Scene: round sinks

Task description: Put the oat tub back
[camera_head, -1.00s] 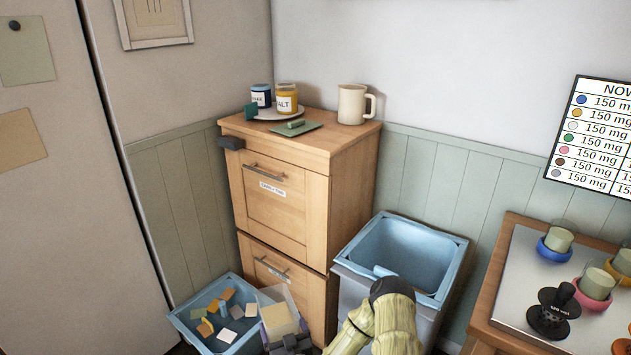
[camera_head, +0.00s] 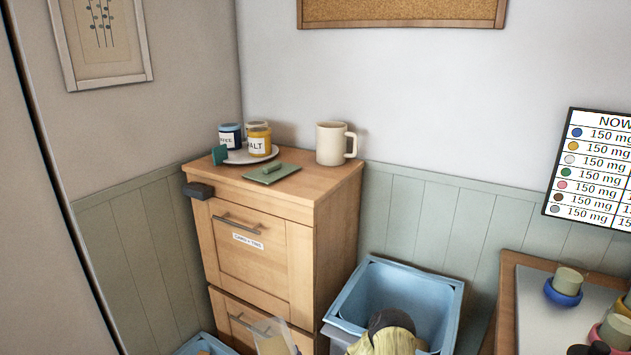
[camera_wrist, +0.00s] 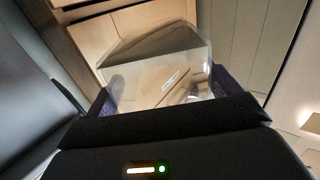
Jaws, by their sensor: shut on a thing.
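A clear tub with pale tan contents, which I take to be the oat tub, shows at the bottom edge of the head view (camera_head: 272,340), in front of the cabinet's lower drawer. In the wrist view the see-through tub (camera_wrist: 155,72) sits between the two purple fingers of my gripper (camera_wrist: 160,90), which is shut on it. No label on the tub is readable. The wooden cabinet (camera_head: 255,265) has a labelled upper drawer and a lower drawer, both looking closed.
On the cabinet top stand a plate (camera_head: 238,158) with a dark blue jar (camera_head: 230,137) and a yellow jar (camera_head: 259,140), a green mat (camera_head: 282,176) and a cream mug (camera_head: 331,146). An open blue bin (camera_head: 385,270) stands right of the cabinet. A table (camera_head: 508,300) is further right.

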